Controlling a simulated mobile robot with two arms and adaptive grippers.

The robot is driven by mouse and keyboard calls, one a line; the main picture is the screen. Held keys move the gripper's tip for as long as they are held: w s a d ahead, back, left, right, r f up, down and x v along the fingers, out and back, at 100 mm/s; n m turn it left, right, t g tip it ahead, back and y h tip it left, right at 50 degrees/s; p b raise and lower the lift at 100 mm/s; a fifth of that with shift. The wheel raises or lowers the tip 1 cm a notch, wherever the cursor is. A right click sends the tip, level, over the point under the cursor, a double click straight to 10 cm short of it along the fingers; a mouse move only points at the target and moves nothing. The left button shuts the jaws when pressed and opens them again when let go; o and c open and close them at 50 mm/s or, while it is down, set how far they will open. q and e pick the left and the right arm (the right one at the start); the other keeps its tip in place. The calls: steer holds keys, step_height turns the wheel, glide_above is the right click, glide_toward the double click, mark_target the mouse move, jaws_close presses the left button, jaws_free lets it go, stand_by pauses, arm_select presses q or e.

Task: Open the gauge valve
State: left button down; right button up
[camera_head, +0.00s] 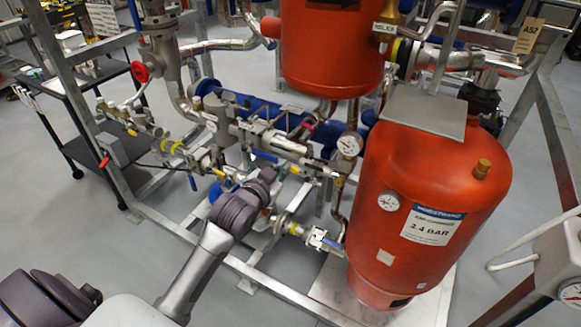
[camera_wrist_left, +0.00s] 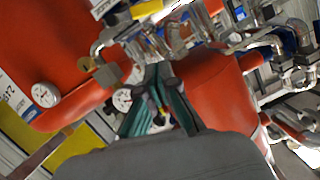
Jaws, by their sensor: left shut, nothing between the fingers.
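A round white pressure gauge (camera_head: 349,145) sits on the pipework between the two red tanks. It seems to be the small gauge (camera_wrist_left: 122,99) left of my fingers in the left wrist view. My right gripper is out of view.
The large red tank (camera_head: 420,200) with a "2.4 BAR" label stands right of the arm. Another red tank (camera_head: 330,50) hangs above. Pipes and the grey skid frame (camera_head: 270,290) crowd the arm. A black cart (camera_head: 85,110) stands left, with open floor in front.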

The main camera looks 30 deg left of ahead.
arm_select(q)
glide_above(299, 173)
steer(key=v, duration=0.2)
step_height(299, 173, down, 2)
steer(key=shift+a+f+p, duration=0.15)
steer(key=shift+a+f, duration=0.15)
steer(key=shift+f, duration=0.4)
steer(key=shift+a+f+p, duration=0.15)
steer(key=shift+a+f, duration=0.15)
steer(key=shift+f, duration=0.4)
steer(key=shift+a+f+p, duration=0.15)
steer(key=shift+a+f, duration=0.15)
steer(key=shift+f, duration=0.35)
steer(key=shift+a+f+n+h+p, duration=0.4)
steer(key=shift+a+f+n+p, duration=0.35)
steer(key=shift+n, duration=0.25)
steer(key=shift+d, duration=0.2)
